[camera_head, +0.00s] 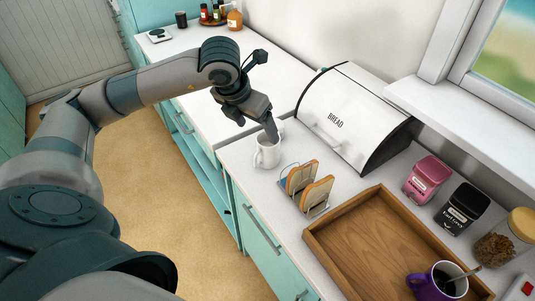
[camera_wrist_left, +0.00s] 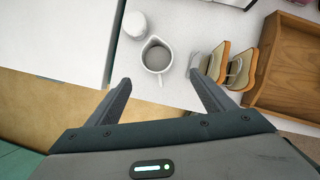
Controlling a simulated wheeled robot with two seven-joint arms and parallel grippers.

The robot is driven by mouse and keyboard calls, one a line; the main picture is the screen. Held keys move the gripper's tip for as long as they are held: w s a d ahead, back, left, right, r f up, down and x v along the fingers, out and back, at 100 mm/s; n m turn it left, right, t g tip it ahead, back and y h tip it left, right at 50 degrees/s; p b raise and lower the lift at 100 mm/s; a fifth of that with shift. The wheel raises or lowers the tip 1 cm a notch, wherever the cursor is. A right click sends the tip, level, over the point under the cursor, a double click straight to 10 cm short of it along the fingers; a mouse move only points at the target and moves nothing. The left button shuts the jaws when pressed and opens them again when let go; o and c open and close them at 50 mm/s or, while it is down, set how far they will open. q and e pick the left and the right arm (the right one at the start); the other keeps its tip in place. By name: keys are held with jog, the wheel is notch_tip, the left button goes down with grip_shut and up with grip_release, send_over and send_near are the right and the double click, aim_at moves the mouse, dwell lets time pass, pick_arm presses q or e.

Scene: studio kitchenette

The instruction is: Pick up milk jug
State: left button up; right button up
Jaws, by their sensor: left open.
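The milk jug (camera_head: 267,153) is a small white jug standing upright on the counter beside the toast rack. In the left wrist view the jug (camera_wrist_left: 157,54) shows from above, open at the top, with its handle pointing towards my gripper. My left gripper (camera_head: 268,127) is open and empty, just above and behind the jug in the head view, covering part of its rim. In the left wrist view the fingers (camera_wrist_left: 160,78) are spread, with the jug beyond and between their tips. My right gripper is not in view.
A toast rack (camera_head: 308,188) with bread stands close to the jug. A white bread bin (camera_head: 345,112) is behind, and a wooden tray (camera_head: 322,240) is to the right. A white rounded object (camera_wrist_left: 135,24) sits beside the jug. The counter at left is mostly clear.

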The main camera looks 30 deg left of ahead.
pick_arm(q)
jog(key=b, duration=0.3)
send_near(265, 143)
notch_tip(265, 143, down, 3)
jog(key=d, duration=0.3)
jog(key=shift+s+f, duration=0.2)
jog(key=shift+f, duration=0.5)
jog(key=shift+w+a+f+b, duration=0.1)
jog(key=shift+w+f+b, duration=0.05)
jog(key=shift+w+f, duration=0.8)
jog(key=shift+w+a+f+b, duration=0.15)
jog(key=shift+w+f, duration=0.5)
jog(key=shift+f, duration=0.6)
jog(key=shift+r, duration=0.1)
jog(key=c, duration=1.4)
